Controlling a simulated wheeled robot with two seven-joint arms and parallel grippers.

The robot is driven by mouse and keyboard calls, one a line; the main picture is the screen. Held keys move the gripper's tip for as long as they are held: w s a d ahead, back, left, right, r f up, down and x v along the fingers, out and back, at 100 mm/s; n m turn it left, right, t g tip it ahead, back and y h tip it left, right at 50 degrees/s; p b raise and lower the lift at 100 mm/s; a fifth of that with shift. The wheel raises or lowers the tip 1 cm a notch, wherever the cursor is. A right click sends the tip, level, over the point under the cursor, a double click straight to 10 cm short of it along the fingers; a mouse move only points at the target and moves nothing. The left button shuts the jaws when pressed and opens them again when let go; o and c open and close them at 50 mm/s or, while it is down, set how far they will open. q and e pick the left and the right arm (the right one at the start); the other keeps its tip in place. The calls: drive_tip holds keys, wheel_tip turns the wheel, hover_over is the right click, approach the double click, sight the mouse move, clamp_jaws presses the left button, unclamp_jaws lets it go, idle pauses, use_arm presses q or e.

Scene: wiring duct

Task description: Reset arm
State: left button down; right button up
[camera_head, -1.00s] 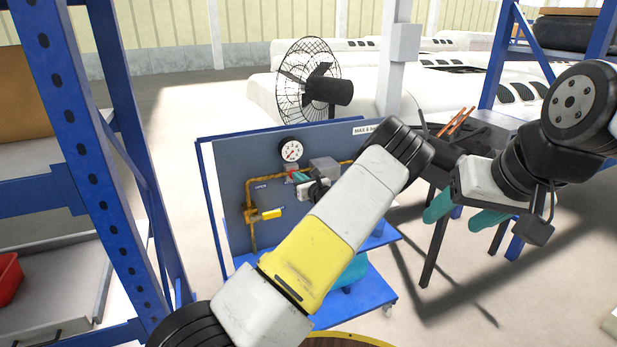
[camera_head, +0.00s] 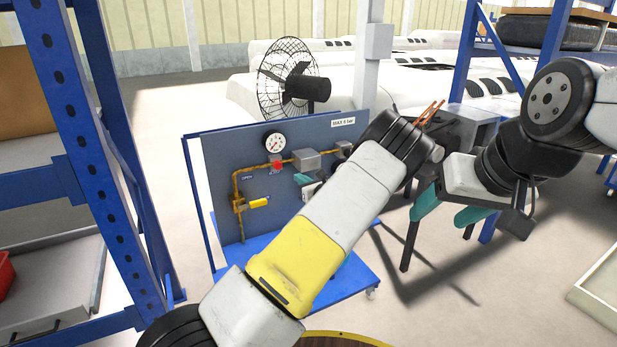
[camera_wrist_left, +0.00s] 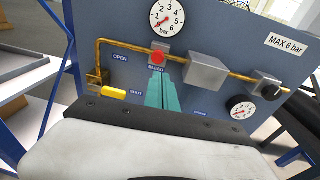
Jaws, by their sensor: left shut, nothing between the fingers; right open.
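My left gripper (camera_head: 303,180) is in front of the blue-grey gauge panel (camera_head: 222,165), mostly behind my own forearm in the head view. In the left wrist view its teal fingers (camera_wrist_left: 162,95) are together with nothing between them. They point at the panel just below a red button (camera_wrist_left: 158,57) over the BLEED label; whether they touch it cannot be told, but no contact shows. My right gripper (camera_head: 450,208) hangs at the right with its teal fingers apart and empty. The yellow valve handle (camera_head: 259,203) lies about level near the OPEN and SHUT labels.
The panel carries a round gauge (camera_head: 275,143), a grey box (camera_head: 306,160) and a black knob (camera_wrist_left: 272,91). A blue rack (camera_head: 95,140) stands close on the left. A black fan (camera_head: 293,82) is behind the panel.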

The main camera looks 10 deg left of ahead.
use_arm(q)
drive_tip(key=s+a+r+n+g+h, duration=0.1)
drive_tip(key=s+a+r+n+g, duration=0.25)
drive_tip(key=s+n, duration=0.2)
drive_tip(key=s+a+r+n+g+h, duration=0.1)
drive_tip(key=s+a+r+n+g, duration=0.15)
drive_tip(key=s+a+n, duration=0.35)
drive_tip(key=s+a+r+n+g+h, duration=0.1)
drive_tip(key=s+r+n+g, duration=0.2)
drive_tip(key=s, duration=0.5)
drive_tip(key=s+d+r+n+t+h, duration=0.1)
drive_tip(key=s+d+r+n+h, duration=0.2)
drive_tip(key=s, duration=0.5)
drive_tip(key=s+d+r+n+h, duration=0.3)
drive_tip(key=s+d+r+n, duration=0.2)
drive_tip(key=s, duration=0.3)
drive_tip(key=s+d+r+n+t+h, duration=0.1)
drive_tip(key=s+d+r+n+h, duration=0.3)
drive_tip(key=s, duration=0.5)
drive_tip(key=shift+d+n+t, duration=0.3)
drive_tip(key=shift+d+n, duration=0.05)
drive_tip(key=shift+d, duration=0.1)
